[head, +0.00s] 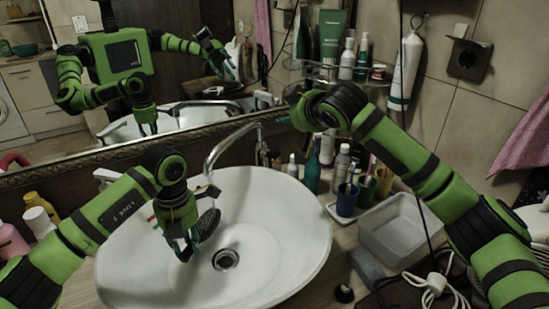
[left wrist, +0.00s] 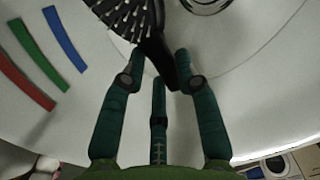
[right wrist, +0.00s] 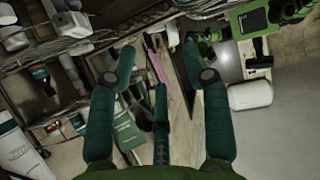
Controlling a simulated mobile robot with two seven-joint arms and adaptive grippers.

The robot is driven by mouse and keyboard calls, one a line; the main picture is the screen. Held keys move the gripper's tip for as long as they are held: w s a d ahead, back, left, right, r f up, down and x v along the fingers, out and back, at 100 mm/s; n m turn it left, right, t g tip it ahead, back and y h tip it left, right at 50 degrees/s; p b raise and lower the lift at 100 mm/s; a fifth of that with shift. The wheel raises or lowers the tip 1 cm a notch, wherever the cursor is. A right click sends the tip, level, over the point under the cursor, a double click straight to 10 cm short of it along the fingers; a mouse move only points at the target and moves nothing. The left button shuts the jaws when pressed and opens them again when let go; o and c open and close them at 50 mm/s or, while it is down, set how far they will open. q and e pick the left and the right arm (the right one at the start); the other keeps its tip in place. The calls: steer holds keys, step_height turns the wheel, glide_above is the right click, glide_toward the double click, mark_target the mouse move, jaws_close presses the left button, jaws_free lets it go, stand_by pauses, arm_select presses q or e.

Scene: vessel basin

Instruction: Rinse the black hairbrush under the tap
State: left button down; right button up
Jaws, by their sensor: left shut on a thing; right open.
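The black hairbrush (head: 208,223) is in my left gripper (head: 184,243), over the white basin (head: 285,225). In the left wrist view its bristled head (left wrist: 125,18) points away from me, and the fingers (left wrist: 158,68) are shut around its dark handle (left wrist: 157,58). The chrome tap (head: 228,143) arches over the back of the basin; its spout comes down near the brush head. I see no water stream. My right gripper (head: 298,100) is raised by the mirror and shelf; in the right wrist view it is open and empty (right wrist: 158,62).
The drain (head: 226,259) is below the brush. Bottles, a blue cup (head: 347,199) and a clear plastic tub (head: 392,232) crowd the right counter. A mirror (head: 150,80) stands behind, and a shelf of tubes hangs above. More bottles stand at far left.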

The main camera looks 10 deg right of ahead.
mark_target(275, 157)
steer(key=s+f+g, duration=0.4)
steer(key=f, duration=0.1)
steer(key=x, duration=0.8)
steer(key=a+x, duration=0.1)
steer(key=x, duration=0.3)
